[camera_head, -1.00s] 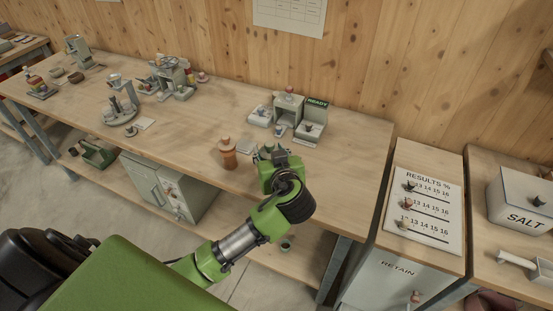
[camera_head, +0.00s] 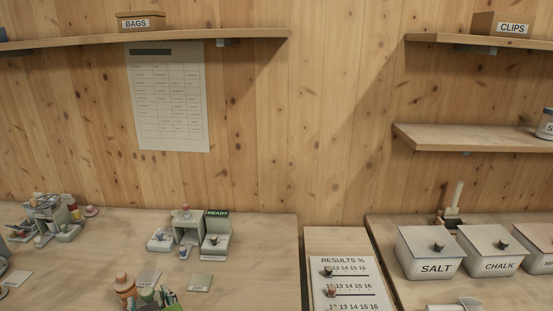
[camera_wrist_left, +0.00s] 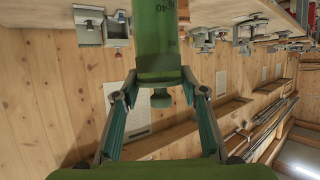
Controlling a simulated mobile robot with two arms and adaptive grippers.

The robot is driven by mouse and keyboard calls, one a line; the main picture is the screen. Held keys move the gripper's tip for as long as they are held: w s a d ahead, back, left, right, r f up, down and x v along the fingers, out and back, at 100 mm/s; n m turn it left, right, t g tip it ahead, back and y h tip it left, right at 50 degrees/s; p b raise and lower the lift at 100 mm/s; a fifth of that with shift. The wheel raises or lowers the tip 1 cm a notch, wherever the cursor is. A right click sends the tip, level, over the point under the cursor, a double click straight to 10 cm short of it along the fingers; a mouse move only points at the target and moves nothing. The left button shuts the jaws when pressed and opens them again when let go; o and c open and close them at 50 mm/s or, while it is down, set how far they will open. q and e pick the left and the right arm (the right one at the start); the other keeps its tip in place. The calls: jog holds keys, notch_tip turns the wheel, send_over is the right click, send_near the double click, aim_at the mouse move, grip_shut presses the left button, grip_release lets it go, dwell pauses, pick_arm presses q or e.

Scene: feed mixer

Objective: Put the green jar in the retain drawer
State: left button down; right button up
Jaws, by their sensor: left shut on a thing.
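The green jar (camera_wrist_left: 157,35) hangs between the fingers of my left gripper (camera_wrist_left: 159,84) in the left wrist view, its knobbed lid towards the palm. The fingers are shut on it near the lid. In the head view the left gripper (camera_head: 164,300) shows only partly at the bottom edge, with the green jar's top (camera_head: 147,295) beside it. The retain drawer's front is out of view; only the top of its cabinet (camera_head: 338,241) shows. My right gripper is not in view.
A brown jar (camera_head: 125,285) stands close left of the gripper. Small plates (camera_head: 199,283) lie on the bench. A READY device (camera_head: 215,240) stands behind. The RESULTS board (camera_head: 347,285) lies on the cabinet; SALT (camera_head: 437,252) and CHALK (camera_head: 492,251) bins stand right.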

pick_arm(q)
jog(key=s+d+f+m+t+h+b, duration=0.1)
jog(key=s+d+f+m+h+b, duration=0.1)
jog(key=d+f+m+h, duration=0.85)
jog(key=s+r+m+g+h, duration=0.3)
jog(key=r+m+h, duration=0.5)
jog(key=r+h, duration=0.1)
jog(key=shift+s+d+r+g+b, duration=0.3)
jog(key=shift+s+r+g+b, duration=0.1)
jog(key=shift+r+b, duration=0.1)
jog(key=shift+f, duration=0.2)
